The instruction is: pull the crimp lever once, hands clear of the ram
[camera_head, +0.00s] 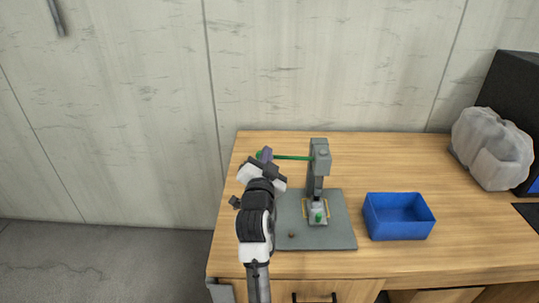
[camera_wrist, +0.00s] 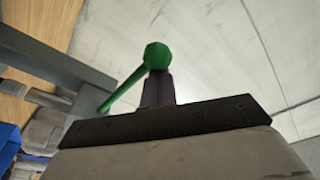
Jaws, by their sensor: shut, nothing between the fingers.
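The crimp press (camera_head: 319,165) stands upright on a grey plate (camera_head: 335,235) on the table. Its green lever (camera_head: 292,157) sticks out level to the left from the press head and ends in a round green knob (camera_wrist: 157,54). My gripper (camera_head: 265,154) is at the knob end, left of the press and well away from the ram (camera_head: 315,186). Its dark fingers (camera_wrist: 157,88) are shut with nothing between them. In the wrist view the knob shows just past the fingertips; I cannot tell whether they touch. A small green piece (camera_head: 319,217) sits below the ram.
An open blue bin (camera_head: 398,229) stands right of the plate. The wall (camera_head: 330,65) is close behind the table. The table between bin and container is clear.

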